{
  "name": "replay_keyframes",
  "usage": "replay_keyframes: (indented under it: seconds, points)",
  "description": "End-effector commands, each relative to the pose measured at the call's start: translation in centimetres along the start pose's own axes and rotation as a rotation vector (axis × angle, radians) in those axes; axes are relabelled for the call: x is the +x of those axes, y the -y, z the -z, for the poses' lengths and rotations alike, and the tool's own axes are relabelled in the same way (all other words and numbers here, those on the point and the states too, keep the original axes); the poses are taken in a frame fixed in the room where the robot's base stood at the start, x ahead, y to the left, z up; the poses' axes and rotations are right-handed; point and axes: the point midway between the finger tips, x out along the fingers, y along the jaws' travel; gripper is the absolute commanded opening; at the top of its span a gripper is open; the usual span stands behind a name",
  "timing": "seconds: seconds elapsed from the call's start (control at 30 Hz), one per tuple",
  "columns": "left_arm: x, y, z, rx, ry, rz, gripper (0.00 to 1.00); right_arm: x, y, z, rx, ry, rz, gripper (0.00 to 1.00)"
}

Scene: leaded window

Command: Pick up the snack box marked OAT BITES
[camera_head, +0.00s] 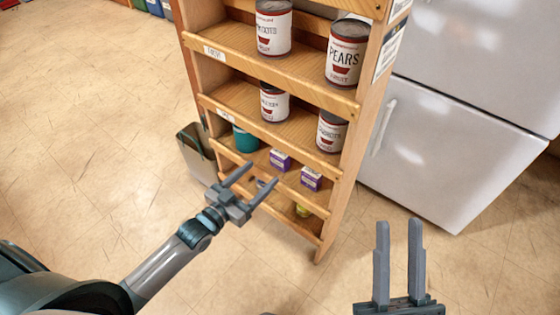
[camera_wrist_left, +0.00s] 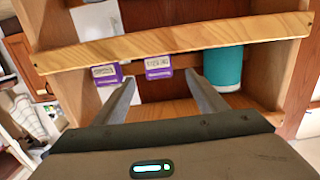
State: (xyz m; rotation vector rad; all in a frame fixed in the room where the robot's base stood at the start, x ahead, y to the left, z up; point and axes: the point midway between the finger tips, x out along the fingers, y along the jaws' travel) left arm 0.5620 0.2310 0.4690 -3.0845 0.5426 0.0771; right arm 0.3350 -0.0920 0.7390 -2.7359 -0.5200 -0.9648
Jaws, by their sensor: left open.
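Two small purple-and-white boxes stand on a lower shelf of the wooden rack in the head view, one (camera_head: 280,159) nearer the teal canister and one (camera_head: 311,178) to its right. Their lettering is too small to read, so I cannot tell which is OAT BITES. My left gripper (camera_head: 263,172) is open and empty, in front of that shelf. In the left wrist view, the box beside the canister (camera_wrist_left: 158,67) appears between the open fingers, farther off; the other box (camera_wrist_left: 106,74) is left of them. My right gripper (camera_head: 399,223) is open and empty at the lower right.
The teal canister (camera_head: 245,138) shares the shelf with the boxes. A wooden front rail (camera_wrist_left: 180,42) crosses above them in the wrist view. Cans, one marked PEARS (camera_head: 345,55), fill upper shelves. A bin (camera_head: 197,150) stands left; a white fridge (camera_head: 450,130) stands right.

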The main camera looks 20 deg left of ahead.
Motion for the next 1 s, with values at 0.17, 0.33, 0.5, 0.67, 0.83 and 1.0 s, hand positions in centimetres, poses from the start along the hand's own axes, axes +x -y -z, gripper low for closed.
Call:
replay_keyframes:
  seconds: [0.17,0.33,0.5,0.67,0.83,1.0]
  points:
    - [3.1,0.0,-0.1,0.000,-0.002,0.000,0.66,0.9,-0.9,1.2,-0.022,-0.095,-0.001,0.31]
    - [4.8,0.0,-0.1,0.000,0.000,0.000,0.66,1.6,-1.3,2.3,-0.031,-0.162,-0.003,0.31]
    - [5.1,-0.1,0.0,0.000,0.001,0.000,0.66,1.8,-1.5,2.7,-0.036,-0.184,-0.002,0.31]
    - [5.1,0.0,0.0,0.000,0.001,0.000,0.66,1.7,-1.5,2.6,-0.037,-0.178,-0.001,0.31]
    - [5.5,-0.1,-0.2,-0.001,0.000,0.000,0.66,1.4,-1.5,2.4,-0.035,-0.175,-0.001,0.31]
    - [7.2,-0.2,-0.5,-0.001,-0.002,0.000,0.66,1.5,-1.9,3.4,-0.046,-0.246,0.005,0.31]
